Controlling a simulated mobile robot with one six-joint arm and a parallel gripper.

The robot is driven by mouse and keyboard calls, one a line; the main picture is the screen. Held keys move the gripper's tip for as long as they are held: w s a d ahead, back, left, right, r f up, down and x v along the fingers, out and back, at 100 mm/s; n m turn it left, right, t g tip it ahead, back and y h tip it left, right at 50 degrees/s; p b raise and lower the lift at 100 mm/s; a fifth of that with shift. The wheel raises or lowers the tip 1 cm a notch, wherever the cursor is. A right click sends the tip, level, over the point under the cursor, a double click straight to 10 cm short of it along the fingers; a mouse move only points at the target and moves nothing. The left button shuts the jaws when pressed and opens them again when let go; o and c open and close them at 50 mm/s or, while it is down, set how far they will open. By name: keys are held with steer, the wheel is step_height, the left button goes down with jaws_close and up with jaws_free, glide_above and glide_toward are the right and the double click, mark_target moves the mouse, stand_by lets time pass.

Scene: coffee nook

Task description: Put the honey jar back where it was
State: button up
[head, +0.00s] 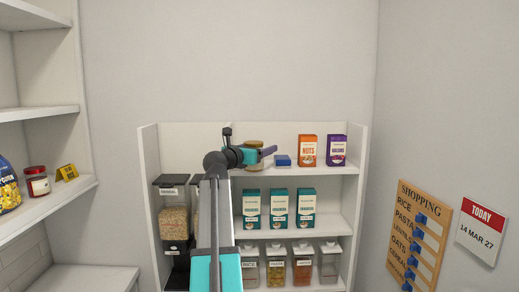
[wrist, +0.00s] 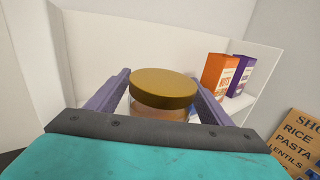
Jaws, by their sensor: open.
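The honey jar, with a gold-brown lid, appears to stand upright on the top shelf (head: 320,170) of the white shelf unit. In the head view the jar (head: 254,166) is partly hidden behind my gripper (head: 262,152). In the wrist view the jar's lid (wrist: 163,87) and some of its pale amber side sit between the two purple fingers of my gripper (wrist: 160,76). The fingers are open, one on each side of the jar. Its lower part is hidden by the gripper's body.
Teal boxes (head: 278,208) fill the shelf below.

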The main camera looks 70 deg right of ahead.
steer(key=shift+r, duration=0.1)
steer(key=b+v, duration=0.4)
steer(key=v, duration=0.8)
steer(key=shift+s, duration=0.1)
stand_by(0.3)
steer(key=shift+r, duration=0.1)
stand_by(0.4)
